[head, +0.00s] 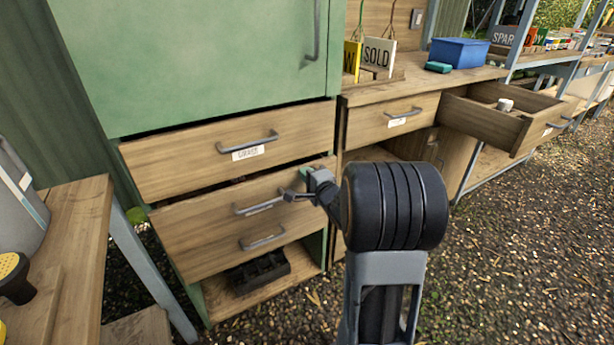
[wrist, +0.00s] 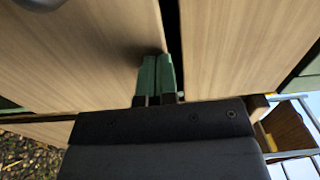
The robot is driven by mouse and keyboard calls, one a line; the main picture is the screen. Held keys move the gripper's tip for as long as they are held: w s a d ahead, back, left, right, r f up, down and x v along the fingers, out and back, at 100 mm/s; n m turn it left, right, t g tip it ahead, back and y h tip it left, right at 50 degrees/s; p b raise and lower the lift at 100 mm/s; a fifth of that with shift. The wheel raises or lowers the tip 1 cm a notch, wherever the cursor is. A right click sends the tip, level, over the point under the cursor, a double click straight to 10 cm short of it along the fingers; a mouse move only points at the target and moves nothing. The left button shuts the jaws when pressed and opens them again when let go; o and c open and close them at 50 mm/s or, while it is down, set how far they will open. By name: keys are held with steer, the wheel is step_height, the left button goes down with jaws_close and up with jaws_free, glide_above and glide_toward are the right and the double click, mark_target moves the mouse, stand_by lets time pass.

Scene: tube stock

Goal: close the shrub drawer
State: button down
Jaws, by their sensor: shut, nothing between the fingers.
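The drawer fronts are pale wood in a green cabinet. The upper drawer (head: 230,155) has a grey handle and a white label (head: 248,153) too small to read surely, so I cannot tell which drawer is the shrub one. A lower wooden front (head: 190,225) shows two grey handles. My gripper (head: 304,174) is shut and empty by the right end of these fronts, just under the upper drawer. In the wrist view its green fingertips (wrist: 157,75) are close to a wooden panel (wrist: 90,50) beside a dark gap; contact is unclear.
A drawer (head: 518,122) at the right stands open with a small white item inside. A closed labelled drawer (head: 385,120) is left of it. A blue bin (head: 458,52) sits on the bench. A wooden table (head: 75,235) stands at the left. The gravel (head: 510,245) at right is clear.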

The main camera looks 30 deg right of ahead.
steer(key=w+p, duration=0.1)
steer(key=w, duration=0.2)
steer(key=shift+r, duration=0.2)
steer(key=shift+s, duration=0.1)
stand_by(0.3)
